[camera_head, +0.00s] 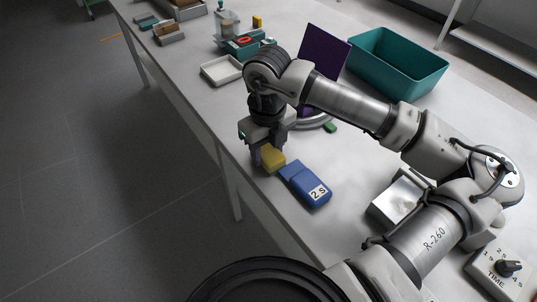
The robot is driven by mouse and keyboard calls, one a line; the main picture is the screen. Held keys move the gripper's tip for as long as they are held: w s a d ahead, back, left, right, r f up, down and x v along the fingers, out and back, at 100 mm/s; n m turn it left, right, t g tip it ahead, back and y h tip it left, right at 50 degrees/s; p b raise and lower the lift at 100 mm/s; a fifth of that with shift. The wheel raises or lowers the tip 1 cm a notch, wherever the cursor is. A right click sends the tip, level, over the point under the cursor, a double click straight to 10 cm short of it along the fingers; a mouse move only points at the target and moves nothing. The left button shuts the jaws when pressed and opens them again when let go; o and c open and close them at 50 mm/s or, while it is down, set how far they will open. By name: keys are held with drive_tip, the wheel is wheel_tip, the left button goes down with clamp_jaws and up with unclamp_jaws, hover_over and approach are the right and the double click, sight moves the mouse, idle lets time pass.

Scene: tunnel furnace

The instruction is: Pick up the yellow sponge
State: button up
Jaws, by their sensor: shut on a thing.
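The yellow sponge (271,157) is a small yellow block near the left edge of the white table. My gripper (264,156) points down over it and is shut on it. One finger shows on the left side of the sponge; the other finger is partly hidden. A thin green layer shows under the yellow. I cannot tell whether the sponge touches the table or is slightly raised.
A blue block marked "2 s" (307,186) lies right beside the sponge. A purple panel (322,55), a teal bin (397,65) and a white tray (221,70) stand farther back. A dial box marked TIME (492,279) is at lower right. The table's left edge is close to my gripper.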

sight(268, 151)
wheel_tip(268, 151, up, 10)
drive_tip(key=b, duration=0.1)
drive_tip(key=shift+b, duration=0.35)
drive_tip(key=o, duration=0.3)
drive_tip(key=shift+c, duration=1.1)
